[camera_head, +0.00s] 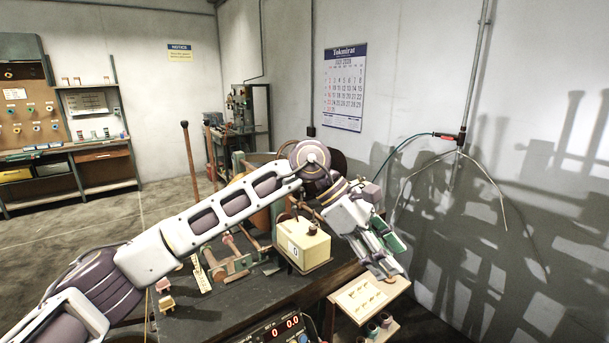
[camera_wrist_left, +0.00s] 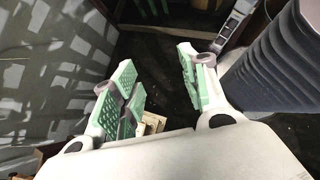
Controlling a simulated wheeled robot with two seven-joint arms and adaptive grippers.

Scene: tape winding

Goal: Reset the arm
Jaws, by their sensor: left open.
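My left arm reaches in from the left across the dark workbench (camera_head: 215,312). My left gripper (camera_head: 392,258) hangs above a cream tray (camera_head: 345,300) at the bench's right end, apart from it as far as I can see. In the left wrist view its green-padded fingers (camera_wrist_left: 160,92) stand wide apart with nothing between them. My right gripper is not in either view.
A cream box (camera_head: 303,250) with a dark knob stands on the bench beside my arm. A meter with red digits (camera_head: 283,332) is at the front. Wooden winding parts (camera_head: 230,264) lie to the left. The wall with a calendar (camera_head: 345,88) is close on the right.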

